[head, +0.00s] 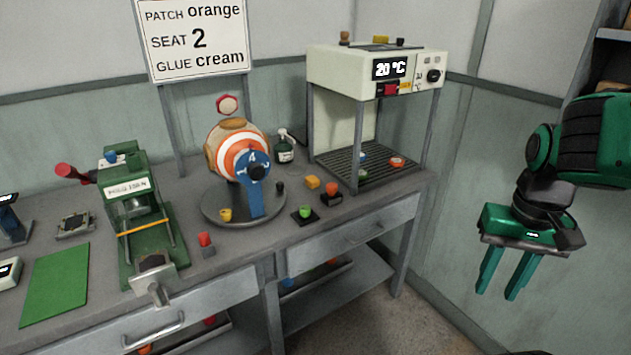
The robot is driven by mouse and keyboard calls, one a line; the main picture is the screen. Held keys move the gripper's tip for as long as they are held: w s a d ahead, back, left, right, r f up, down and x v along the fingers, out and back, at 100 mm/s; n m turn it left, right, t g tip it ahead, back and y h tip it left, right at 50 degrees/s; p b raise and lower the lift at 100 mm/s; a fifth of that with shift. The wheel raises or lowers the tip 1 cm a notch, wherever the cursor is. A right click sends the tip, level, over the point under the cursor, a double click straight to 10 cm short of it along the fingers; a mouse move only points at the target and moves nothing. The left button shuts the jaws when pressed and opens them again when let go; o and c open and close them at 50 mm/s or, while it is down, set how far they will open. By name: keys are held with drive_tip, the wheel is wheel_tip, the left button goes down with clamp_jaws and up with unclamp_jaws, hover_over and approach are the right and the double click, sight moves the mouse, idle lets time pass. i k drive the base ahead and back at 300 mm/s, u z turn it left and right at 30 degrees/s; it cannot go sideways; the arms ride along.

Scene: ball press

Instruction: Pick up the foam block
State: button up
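A small orange-yellow block (312,182) lies on the bench top between the round ball stand and the white oven. It looks like the foam block, but its material is too small to tell. It stands free, with nothing on it. My gripper (498,295) hangs at the right of the head view, beyond the bench's right end. Its two green fingers point down and stand apart, with nothing between them. It is well away from the block.
The workbench (225,262) holds a green press (140,205), a ball on a round stand (238,155) and a white oven (378,75) reading 20 °C. Small coloured pieces, including a green one (305,211) and an orange-topped one (331,190), sit near the block. A sign (196,38) stands behind.

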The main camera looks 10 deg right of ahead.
sight(312, 181)
drive_tip(key=i, duration=0.9)
drive_tip(key=u, duration=0.05)
